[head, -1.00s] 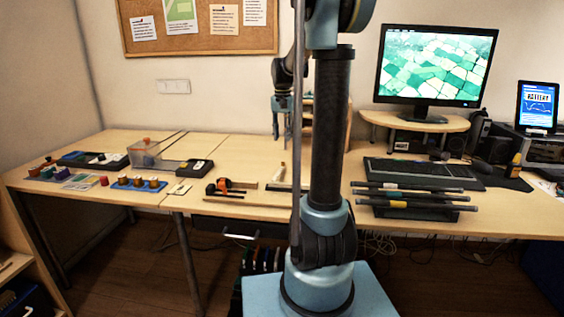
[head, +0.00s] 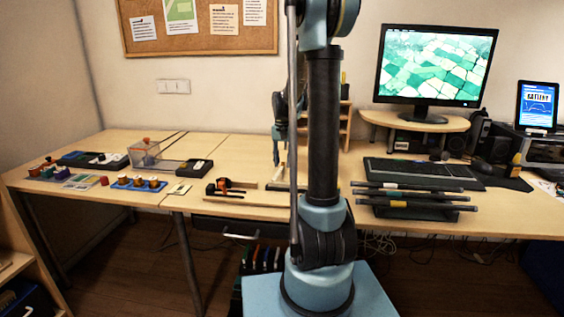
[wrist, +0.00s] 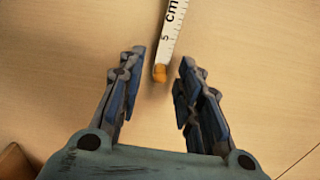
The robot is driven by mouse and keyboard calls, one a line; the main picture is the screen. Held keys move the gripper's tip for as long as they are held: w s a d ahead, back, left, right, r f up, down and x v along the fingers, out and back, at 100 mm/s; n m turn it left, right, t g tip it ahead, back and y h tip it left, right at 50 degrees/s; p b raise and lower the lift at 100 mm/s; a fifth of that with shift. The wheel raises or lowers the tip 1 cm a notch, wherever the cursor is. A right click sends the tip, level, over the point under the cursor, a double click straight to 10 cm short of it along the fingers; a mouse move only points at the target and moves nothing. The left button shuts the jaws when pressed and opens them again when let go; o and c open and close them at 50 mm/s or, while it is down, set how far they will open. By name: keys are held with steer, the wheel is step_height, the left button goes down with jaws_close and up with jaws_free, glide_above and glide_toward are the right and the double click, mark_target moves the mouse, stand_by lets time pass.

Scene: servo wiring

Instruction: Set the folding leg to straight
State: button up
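A white strip with black scale marks and "5 cm" (wrist: 171,35) lies on the wooden tabletop and ends in an orange tip (wrist: 160,73). It looks like the folding leg, but I cannot be sure. In the wrist view my gripper (wrist: 157,78) is open, with its dark fingers on either side of the orange tip and clear of it. The strip's far end runs out of the picture. In the head view my gripper (head: 276,160) points down low over the middle of the desk. Part of my arm hides the desk to its right.
A black and orange tool (head: 224,187) lies left of my gripper. A clear box (head: 144,153), a blue tray of knobs (head: 122,185) and a multimeter-like box (head: 194,168) stand further left. Black bars on a rack (head: 415,200) and a keyboard (head: 420,172) are to the right.

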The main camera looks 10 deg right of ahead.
jaws_close()
steer(key=shift+a, duration=0.1)
